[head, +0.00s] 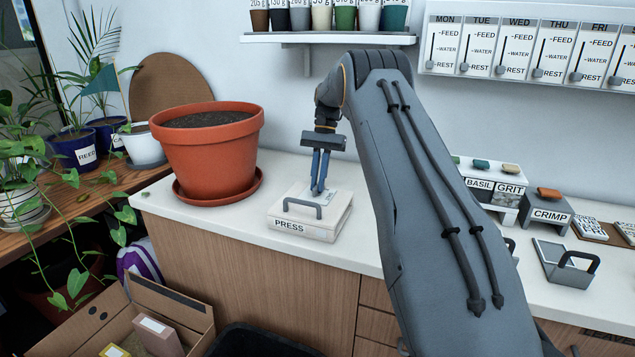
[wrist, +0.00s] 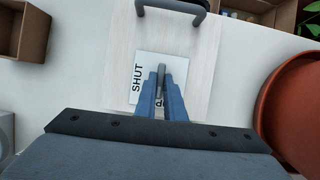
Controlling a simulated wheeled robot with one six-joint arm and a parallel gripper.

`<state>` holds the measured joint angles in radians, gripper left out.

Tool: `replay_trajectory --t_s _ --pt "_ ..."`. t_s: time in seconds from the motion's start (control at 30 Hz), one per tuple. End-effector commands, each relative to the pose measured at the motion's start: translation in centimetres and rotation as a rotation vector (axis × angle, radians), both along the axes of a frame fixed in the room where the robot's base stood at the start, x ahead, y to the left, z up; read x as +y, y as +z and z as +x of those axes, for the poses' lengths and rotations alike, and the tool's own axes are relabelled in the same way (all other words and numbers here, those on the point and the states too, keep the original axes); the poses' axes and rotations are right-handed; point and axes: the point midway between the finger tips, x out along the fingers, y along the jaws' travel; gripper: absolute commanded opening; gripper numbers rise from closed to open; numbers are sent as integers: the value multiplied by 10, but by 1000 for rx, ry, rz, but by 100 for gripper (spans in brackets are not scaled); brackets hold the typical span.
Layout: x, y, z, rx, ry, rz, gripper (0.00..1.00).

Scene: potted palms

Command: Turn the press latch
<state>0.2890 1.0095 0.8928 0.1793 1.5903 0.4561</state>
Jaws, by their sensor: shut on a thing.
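The press (head: 334,220) is a low pale box with a "PRESS" label, lying on the white counter. A grey bar handle (head: 302,205) stands at its front edge; it also shows at the top of the wrist view (wrist: 170,6). A white plate (wrist: 146,62) on its lid reads "SHUT" at the left; a second word is mostly hidden by my fingers. My gripper (head: 317,189) points down onto the plate. In the wrist view its blue fingers are shut on the grey latch (wrist: 161,74), which lies about lengthwise between them, pointing toward the handle.
A big terracotta pot (head: 210,155) on a saucer stands close left of the press. Right of my arm are the crimp block (head: 545,212) and a handled grey tool (head: 565,262). A shelf with cups (head: 340,38) hangs above. An open cardboard box (head: 150,310) is below.

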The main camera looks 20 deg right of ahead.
Motion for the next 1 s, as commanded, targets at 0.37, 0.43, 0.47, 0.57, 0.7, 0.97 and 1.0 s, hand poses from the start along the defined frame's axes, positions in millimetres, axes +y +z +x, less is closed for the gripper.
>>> replay_trajectory --t_s 0.37,0.43,0.47,0.57,0.7,0.97,1.0 --pt "0 0 0 -1 0 -1 28" --pt "0 1 0 -1 0 -1 28" --pt "0 2 1 -1 0 -1 28" --pt "-3 8 3 -2 0 -1 28" --pt "-9 28 10 -4 -1 -1 28" --pt "-18 60 19 -2 0 -1 28" --pt "-19 63 20 -3 0 -1 28"
